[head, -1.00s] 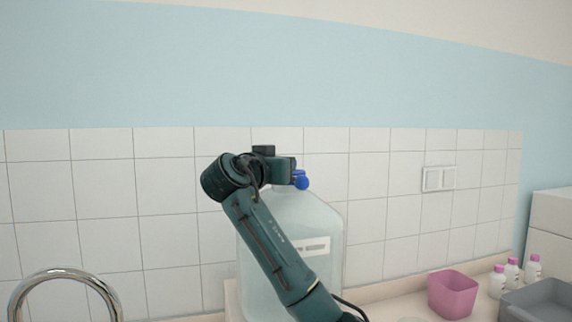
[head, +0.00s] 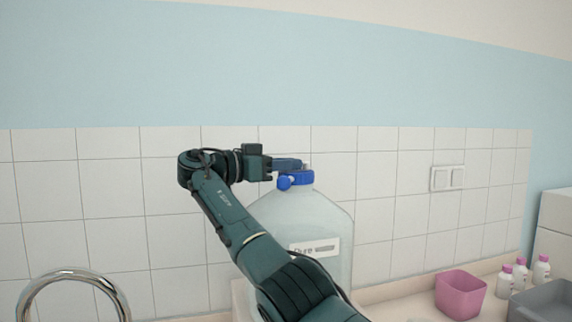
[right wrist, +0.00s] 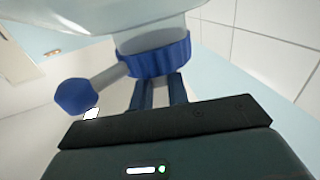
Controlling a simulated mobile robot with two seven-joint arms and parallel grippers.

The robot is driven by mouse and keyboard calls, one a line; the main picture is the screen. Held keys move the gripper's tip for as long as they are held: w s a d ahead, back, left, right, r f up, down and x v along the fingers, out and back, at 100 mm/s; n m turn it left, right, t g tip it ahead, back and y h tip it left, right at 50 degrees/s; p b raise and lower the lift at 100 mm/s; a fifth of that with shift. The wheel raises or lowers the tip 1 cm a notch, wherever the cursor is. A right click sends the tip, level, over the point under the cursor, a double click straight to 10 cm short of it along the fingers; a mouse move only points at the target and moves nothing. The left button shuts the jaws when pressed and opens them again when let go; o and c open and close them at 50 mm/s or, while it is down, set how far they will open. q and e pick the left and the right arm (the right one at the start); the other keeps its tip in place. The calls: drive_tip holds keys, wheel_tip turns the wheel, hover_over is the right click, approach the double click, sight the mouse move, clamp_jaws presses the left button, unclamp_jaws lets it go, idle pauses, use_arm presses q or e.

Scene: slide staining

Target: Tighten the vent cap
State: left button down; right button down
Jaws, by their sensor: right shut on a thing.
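A large clear carboy (head: 318,222) with a pale label stands upright against the tiled wall. A blue screw cap (head: 300,178) closes its neck, with a blue side knob (head: 284,183) on the left. The vent cap (head: 306,168) shows as a small greyish piece on top of the blue cap. My right gripper (head: 297,164) reaches in level from the left and is shut on the vent cap, which its fingers mostly hide. In the right wrist view, the fingers (right wrist: 160,88) run behind the blue cap (right wrist: 155,55), with the side knob (right wrist: 75,96) on the left. My left gripper is not in view.
A chrome tap (head: 70,280) arches at the lower left. A pink bin (head: 461,295), several white bottles with pink caps (head: 520,272) and a grey tray (head: 545,300) stand on the counter at the right. The space above the carboy is clear.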

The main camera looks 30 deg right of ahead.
drive_tip(key=shift+w+m+g, duration=0.1)
drive_tip(key=shift+m+g, duration=0.3)
drive_tip(key=shift+g, duration=0.2)
drive_tip(key=c, duration=1.4)
unclamp_jaws()
drive_tip(key=shift+o, duration=0.2)
